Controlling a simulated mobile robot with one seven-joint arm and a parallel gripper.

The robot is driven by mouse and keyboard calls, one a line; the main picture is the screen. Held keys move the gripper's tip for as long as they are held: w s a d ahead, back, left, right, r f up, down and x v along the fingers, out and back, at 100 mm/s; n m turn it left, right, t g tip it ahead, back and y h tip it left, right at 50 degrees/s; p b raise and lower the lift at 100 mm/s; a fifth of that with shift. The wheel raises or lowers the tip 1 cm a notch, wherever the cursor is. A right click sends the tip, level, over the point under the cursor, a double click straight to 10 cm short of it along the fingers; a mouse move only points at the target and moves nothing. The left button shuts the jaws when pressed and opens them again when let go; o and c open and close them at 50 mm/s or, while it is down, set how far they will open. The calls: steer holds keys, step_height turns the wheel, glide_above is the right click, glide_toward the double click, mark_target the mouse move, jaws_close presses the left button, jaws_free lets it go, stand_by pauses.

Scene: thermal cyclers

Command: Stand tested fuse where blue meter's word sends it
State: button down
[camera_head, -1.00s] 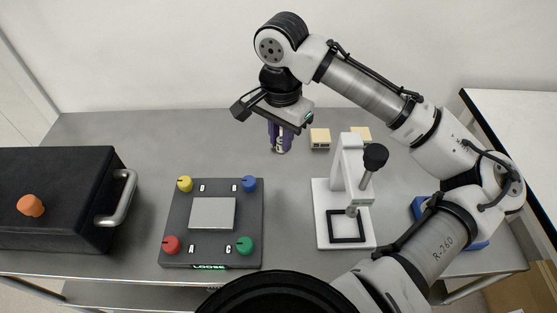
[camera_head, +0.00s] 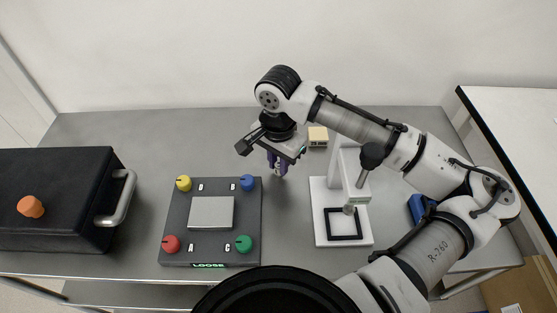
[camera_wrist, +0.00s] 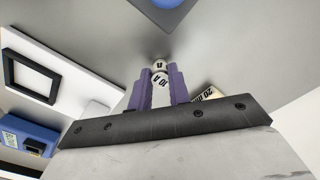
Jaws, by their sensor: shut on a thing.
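My gripper (camera_head: 277,166) is shut on a white fuse, held upright between its purple fingers. In the wrist view the fuse (camera_wrist: 160,84) carries the mark "10 A", and its round end shows between the fingertips. The blue meter (camera_head: 417,208) is at the right, mostly hidden behind my arm. It also shows at the lower left of the wrist view (camera_wrist: 28,134), where its word is too small to read. A cream block (camera_head: 318,137) stands behind my gripper; a block marked "20" (camera_wrist: 208,94) shows beside the fingers in the wrist view.
A dark panel (camera_head: 213,250) with four coloured knobs and a grey plate shows a lit "LOOSE" on its front. A white stand (camera_head: 322,233) with a black-knobbed lever is at right. A black case (camera_head: 60,205) is at left. Bare table lies between panel and stand.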

steer(key=c, duration=1.3)
jaws_free()
